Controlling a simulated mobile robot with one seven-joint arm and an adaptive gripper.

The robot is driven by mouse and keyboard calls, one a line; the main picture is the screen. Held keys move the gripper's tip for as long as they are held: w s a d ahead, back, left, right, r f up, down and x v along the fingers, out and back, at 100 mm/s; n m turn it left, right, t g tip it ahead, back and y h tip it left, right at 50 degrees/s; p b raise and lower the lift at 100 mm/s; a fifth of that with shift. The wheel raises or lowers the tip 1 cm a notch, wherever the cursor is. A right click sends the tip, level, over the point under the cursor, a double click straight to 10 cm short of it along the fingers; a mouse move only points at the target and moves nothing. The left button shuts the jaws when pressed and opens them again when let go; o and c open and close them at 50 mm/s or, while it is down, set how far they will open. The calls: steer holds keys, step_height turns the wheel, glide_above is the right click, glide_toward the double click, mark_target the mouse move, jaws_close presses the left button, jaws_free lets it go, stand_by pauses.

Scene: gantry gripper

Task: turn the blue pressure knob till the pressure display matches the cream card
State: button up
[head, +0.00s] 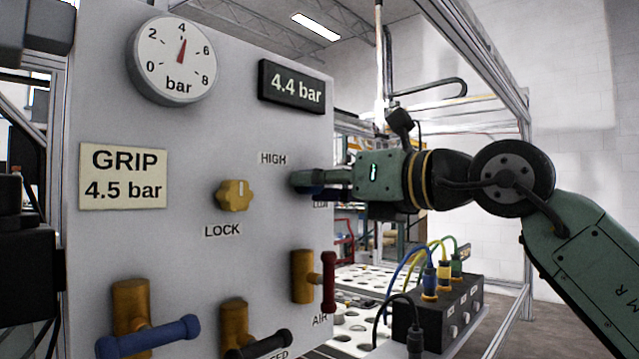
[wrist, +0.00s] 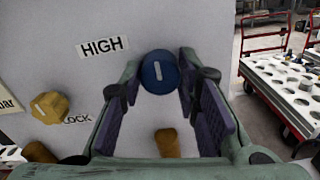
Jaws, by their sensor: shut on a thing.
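The pressure display (head: 291,87) reads 4.4 bar in the head view. The cream card (head: 122,176) at the panel's left reads GRIP 4.5 bar. In the head view the fingers hide most of the knob.
A round bar gauge (head: 173,60) has its needle slightly past 4. A yellow LOCK knob (head: 234,195) is left of my gripper. Valves with blue (head: 148,337), black (head: 258,344) and red (head: 328,282) handles stick out below. A black box with cables (head: 440,308) stands at the lower right.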

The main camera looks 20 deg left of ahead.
steer(key=shift+r, duration=0.1)
stand_by(0.3)
steer(key=o, duration=1.1)
steer(key=shift+o, duration=0.2)
steer(key=shift+d, duration=0.1)
steer(key=v, duration=1.1)
steer(key=shift+d, duration=0.4)
steer(key=shift+s, duration=0.1)
